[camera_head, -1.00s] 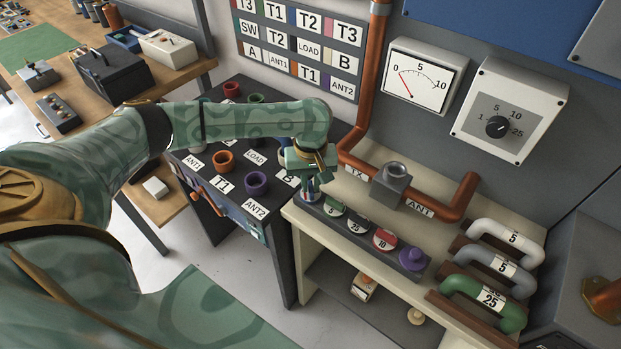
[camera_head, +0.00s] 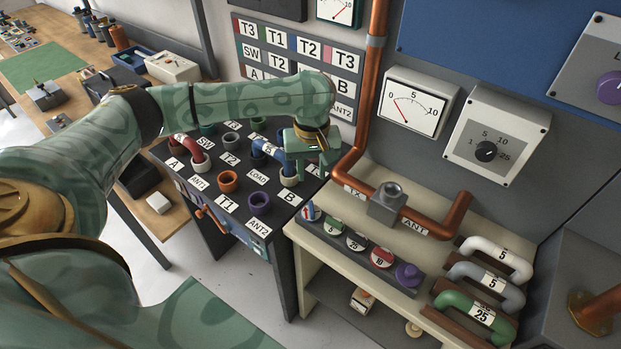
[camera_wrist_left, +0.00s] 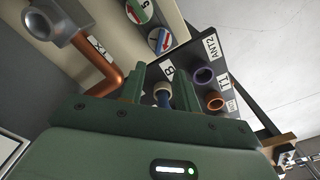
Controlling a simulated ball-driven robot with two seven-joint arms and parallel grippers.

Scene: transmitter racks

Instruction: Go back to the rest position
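A blue link (camera_head: 272,153) with pale collars rises from the patch table beside the gripper, partly hidden by my arm. In the left wrist view a blue piece with a pale collar (camera_wrist_left: 163,97) shows beyond the finger gap. My right gripper is in neither view.
A red link (camera_head: 186,143) sits on the patch table near orange (camera_head: 228,181) and purple (camera_head: 259,202) sockets. The bench holds a row of round knobs (camera_head: 357,241), a copper pipe (camera_head: 452,218) and several curved links (camera_head: 487,277). Meters hang on the wall.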

